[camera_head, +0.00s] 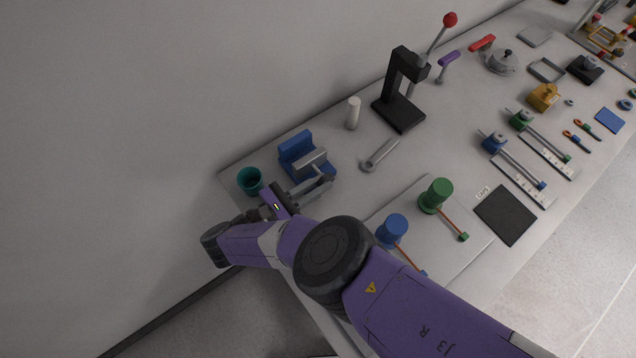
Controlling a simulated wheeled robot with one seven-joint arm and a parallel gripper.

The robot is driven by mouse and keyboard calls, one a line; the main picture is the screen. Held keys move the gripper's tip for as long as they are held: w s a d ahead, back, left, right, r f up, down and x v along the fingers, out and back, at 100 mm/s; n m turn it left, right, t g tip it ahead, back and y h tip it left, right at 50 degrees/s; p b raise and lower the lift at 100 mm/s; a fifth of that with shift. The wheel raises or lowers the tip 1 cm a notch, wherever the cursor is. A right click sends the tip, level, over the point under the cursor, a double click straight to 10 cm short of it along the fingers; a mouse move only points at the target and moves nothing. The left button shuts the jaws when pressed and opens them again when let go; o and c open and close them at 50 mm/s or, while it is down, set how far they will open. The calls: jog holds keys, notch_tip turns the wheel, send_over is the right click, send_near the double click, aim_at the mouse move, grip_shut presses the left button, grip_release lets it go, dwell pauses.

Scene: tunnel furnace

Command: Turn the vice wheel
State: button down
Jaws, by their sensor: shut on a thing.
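The blue vice (296,147) with a grey front jaw stands near the left end of the bench. My arm reaches in from the lower right, and my gripper (322,184) is at the front of the vice, close against its grey part. The gripper is shut on what appears to be the vice wheel. The wheel itself is mostly hidden by the fingers, so its turn angle cannot be told.
A teal cup (250,180) stands left of the vice. A wrench (380,155), a pale cylinder (353,113) and a black press (399,108) are to the right. Green (436,195) and blue (392,230) capped posts with levers stand near my arm. A wall runs behind the bench.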

jog(key=shift+f, duration=0.1)
dwell(0.3)
jog(key=c, duration=1.4)
grip_release()
jog(key=shift+c, duration=0.2)
jog(key=shift+v, duration=3.9)
